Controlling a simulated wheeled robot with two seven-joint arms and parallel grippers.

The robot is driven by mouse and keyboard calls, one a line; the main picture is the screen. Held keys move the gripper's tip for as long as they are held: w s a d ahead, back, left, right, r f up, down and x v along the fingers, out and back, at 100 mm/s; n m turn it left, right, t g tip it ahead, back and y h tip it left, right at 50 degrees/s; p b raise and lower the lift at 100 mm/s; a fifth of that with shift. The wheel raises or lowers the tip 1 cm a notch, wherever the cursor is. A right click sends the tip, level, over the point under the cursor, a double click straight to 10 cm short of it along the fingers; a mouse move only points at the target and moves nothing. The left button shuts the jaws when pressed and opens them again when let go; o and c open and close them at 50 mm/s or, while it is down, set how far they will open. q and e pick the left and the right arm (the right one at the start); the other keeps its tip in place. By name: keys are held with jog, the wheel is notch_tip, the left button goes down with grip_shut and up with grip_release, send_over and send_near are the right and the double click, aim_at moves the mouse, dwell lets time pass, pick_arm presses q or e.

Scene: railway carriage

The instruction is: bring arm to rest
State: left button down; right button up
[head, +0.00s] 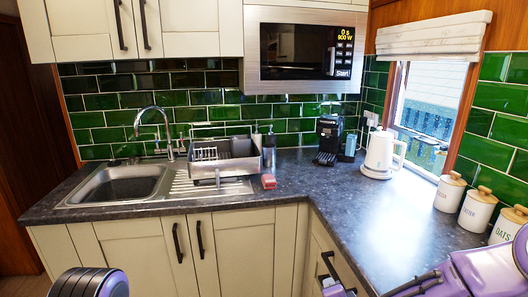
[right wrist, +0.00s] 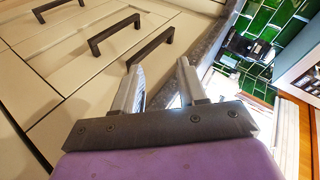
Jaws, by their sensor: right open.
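My right gripper (right wrist: 160,70) shows in the right wrist view, its two grey fingers apart with nothing between them. It is in front of the cream cabinet fronts (right wrist: 70,62) and their dark bar handles (right wrist: 113,34), close to the edge of the worktop. In the head view my purple right arm (head: 490,270) comes in at the lower right, by the worktop's front edge. A purple and black part of my left arm (head: 90,284) shows at the bottom left. My left gripper is out of view.
The dark worktop (head: 345,205) carries a kettle (head: 380,152), coffee machine (head: 328,138), dish rack (head: 222,160), small red item (head: 268,181) and several canisters (head: 478,208). A sink (head: 125,185) is at left. A microwave (head: 305,50) hangs above. The middle of the worktop is clear.

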jog(key=s+d+f+n+g, duration=0.2)
jog(key=s+f, duration=0.5)
jog(key=s+d+f+n+g, duration=0.2)
jog(key=s+d+f, duration=0.1)
jog(key=s+f, duration=0.45)
jog(key=s+d+f+n+g+h, duration=0.1)
jog(key=s+d+f+n+g, duration=0.1)
jog(key=s, duration=0.7)
jog(key=s+d+f+n+g+h, duration=0.1)
jog(key=s+d+f, duration=0.4)
jog(key=s, duration=0.5)
jog(key=shift+s+d+n+g, duration=0.15)
jog(key=shift+s+n+g, duration=0.15)
jog(key=shift+n+g, duration=0.35)
jog(key=shift+f, duration=0.1)
